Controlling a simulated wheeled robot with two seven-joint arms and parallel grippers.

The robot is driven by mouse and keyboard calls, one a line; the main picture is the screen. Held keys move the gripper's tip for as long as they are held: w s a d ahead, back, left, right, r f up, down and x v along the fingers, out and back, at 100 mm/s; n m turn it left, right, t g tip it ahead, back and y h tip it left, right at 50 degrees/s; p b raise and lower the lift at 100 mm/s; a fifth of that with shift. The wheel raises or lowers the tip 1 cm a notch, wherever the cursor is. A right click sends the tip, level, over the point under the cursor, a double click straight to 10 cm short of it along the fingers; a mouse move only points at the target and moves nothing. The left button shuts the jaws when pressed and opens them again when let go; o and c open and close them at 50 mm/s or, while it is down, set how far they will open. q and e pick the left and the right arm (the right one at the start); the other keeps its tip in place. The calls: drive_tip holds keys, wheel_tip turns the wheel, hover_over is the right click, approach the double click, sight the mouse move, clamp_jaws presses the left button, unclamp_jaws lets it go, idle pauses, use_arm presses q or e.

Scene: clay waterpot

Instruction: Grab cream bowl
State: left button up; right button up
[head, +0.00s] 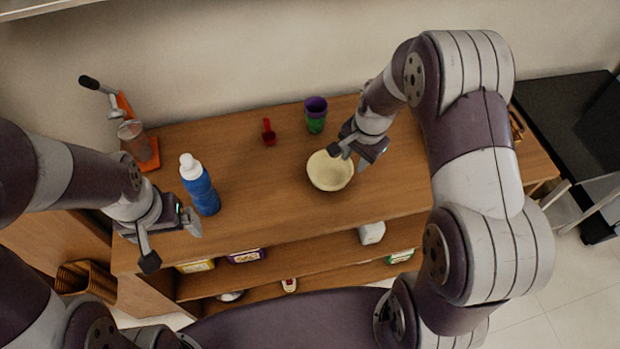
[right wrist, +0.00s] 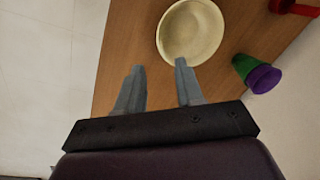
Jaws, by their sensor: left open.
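The cream bowl (head: 328,174) stands upright and empty on the wooden table, right of the middle in the head view. It also shows in the right wrist view (right wrist: 190,32), at the top, just beyond the fingertips. My right gripper (head: 357,153) is at the bowl's upper right rim in the head view. Its fingers (right wrist: 160,68) are spread apart with nothing between them. Whether a finger touches the rim I cannot tell. My left gripper (head: 172,240) is open and empty near the table's front left, below the blue bottle (head: 201,188).
A purple and green cup (head: 315,115) and a red scoop (head: 268,132) stand behind the bowl. An orange juicer (head: 138,140) is at the back left. A shelf below holds several small items, one a white box (head: 372,233). The table between bottle and bowl is clear.

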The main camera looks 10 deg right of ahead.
sight(345, 181)
drive_tip(key=shift+m, duration=0.8)
drive_tip(key=f, duration=0.2)
drive_tip(key=w+f+p, duration=0.1)
drive_tip(key=f, duration=0.4)
drive_tip(key=shift+w+a+f+p, duration=0.3)
drive_tip(key=shift+f, duration=0.05)
wheel_tip(345, 181, down, 4)
drive_tip(key=shift+w+d+f+p, duration=0.1)
drive_tip(key=shift+d+f+p, duration=0.05)
drive_tip(key=shift+p, duration=0.3)
drive_tip(key=shift+w+f, duration=0.1)
drive_tip(key=shift+f, duration=0.1)
use_arm(q)
drive_tip(key=shift+d+r, duration=0.15)
drive_tip(key=shift+r, duration=0.5)
drive_tip(key=shift+d+r, duration=0.15)
drive_tip(key=shift+r, duration=0.45)
use_arm(e)
drive_tip(key=shift+c, duration=0.4)
drive_tip(key=shift+a, duration=0.2)
drive_tip(key=c, duration=0.5)
drive_tip(key=shift+d+r, duration=0.1)
clamp_jaws()
